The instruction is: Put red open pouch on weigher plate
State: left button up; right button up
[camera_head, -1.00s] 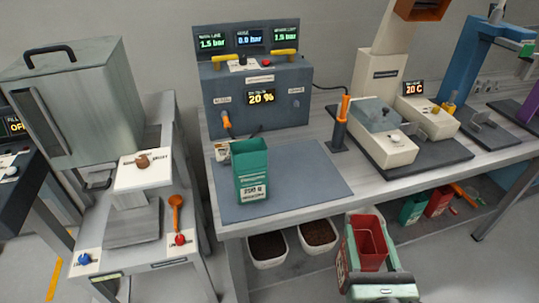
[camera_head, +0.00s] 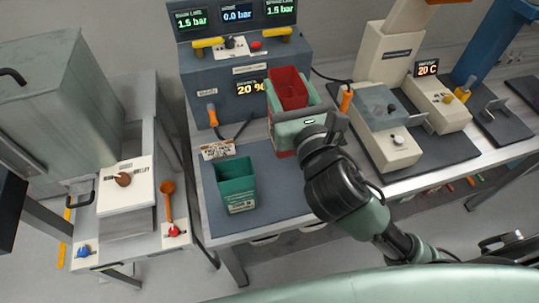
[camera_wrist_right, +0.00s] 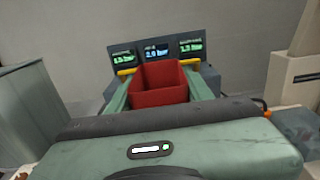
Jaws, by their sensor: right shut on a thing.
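The red open pouch (camera_head: 288,86) is upright with its mouth upward, held above the bench in front of the control box. My right gripper (camera_head: 291,108) is shut on it. In the right wrist view the pouch (camera_wrist_right: 160,84) sits between the two fingers, its dark red inside showing. My left gripper is not in view. I cannot tell for sure which surface is the weigher plate. A grey plate (camera_head: 128,222) lies on the left bench, partly under a white labelled block (camera_head: 127,186) with a brown knob.
A green open pouch (camera_head: 236,186) stands on the blue-grey mat (camera_head: 275,200). The control box (camera_head: 240,80) is just behind the red pouch. An orange scoop (camera_head: 167,200) is on the left bench. Pale machines (camera_head: 385,125) stand to the right.

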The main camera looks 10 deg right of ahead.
jog(key=f+b, duration=0.3)
jog(key=f, duration=1.1)
jog(key=shift+s+f, duration=0.1)
jog(key=shift+s, duration=0.1)
jog(key=shift+f+b, duration=1)
jog(key=shift+f, duration=1.4)
jog(key=shift+f, duration=0.2)
jog(key=o, duration=1)
jog(key=shift+c, duration=0.2)
jog(key=shift+r, duration=0.15)
